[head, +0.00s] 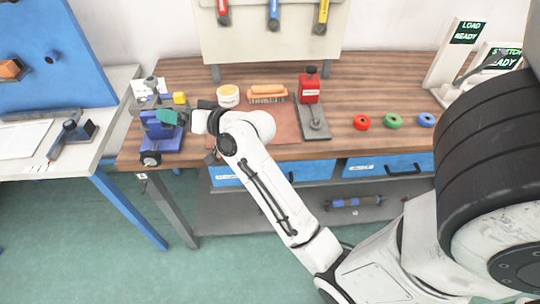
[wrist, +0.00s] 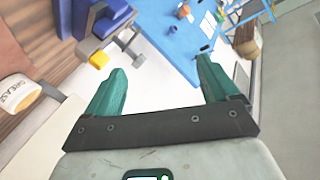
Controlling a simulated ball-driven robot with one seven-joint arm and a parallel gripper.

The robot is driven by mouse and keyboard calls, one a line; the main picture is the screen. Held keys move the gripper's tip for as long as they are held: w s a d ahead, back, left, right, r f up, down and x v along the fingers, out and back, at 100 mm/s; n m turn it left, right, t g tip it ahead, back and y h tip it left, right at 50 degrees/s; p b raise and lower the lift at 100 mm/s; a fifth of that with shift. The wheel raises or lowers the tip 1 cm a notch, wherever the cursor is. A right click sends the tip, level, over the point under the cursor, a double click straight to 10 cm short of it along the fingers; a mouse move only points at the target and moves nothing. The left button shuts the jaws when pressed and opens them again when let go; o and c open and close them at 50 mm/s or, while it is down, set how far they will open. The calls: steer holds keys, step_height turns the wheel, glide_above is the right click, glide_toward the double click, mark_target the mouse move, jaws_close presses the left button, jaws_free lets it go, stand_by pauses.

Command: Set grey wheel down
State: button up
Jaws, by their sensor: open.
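My gripper (head: 167,118) is at the left end of the wooden bench, beside and over the blue vise (head: 162,136). In the wrist view its two teal fingers (wrist: 161,75) are spread wide with nothing held between them. I cannot make out a grey wheel for certain in either view. A small grey rounded thing (head: 150,83) stands behind the vise, too small to identify. A yellow block (head: 180,98) is close by; it also shows in the wrist view (wrist: 98,60) beside a dark blue part.

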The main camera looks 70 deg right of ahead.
steer(key=s+a+f+n+g+y, duration=0.1)
steer(key=s+a+f+n+g, duration=0.1)
steer(key=s+a+f+g, duration=0.3)
steer(key=s+a+f+n+g+y, duration=0.1)
steer(key=s+a+f+n, duration=0.2)
steer(key=f, duration=0.4)
steer(key=s+a+f+n+g, duration=0.1)
steer(key=s+a+f+g, duration=0.2)
steer(key=s, duration=0.3)
steer(key=s+a+f+g, duration=0.2)
steer(key=s+f+g, duration=0.1)
steer(key=s, duration=0.4)
steer(key=s+a+f+n+g, duration=0.1)
steer(key=s+a+f+g, duration=0.2)
steer(key=s, duration=0.4)
steer(key=shift+s+a+n, duration=0.15)
steer(key=shift+a+n, duration=0.15)
steer(key=shift+a, duration=0.05)
steer(key=shift+c, duration=0.2)
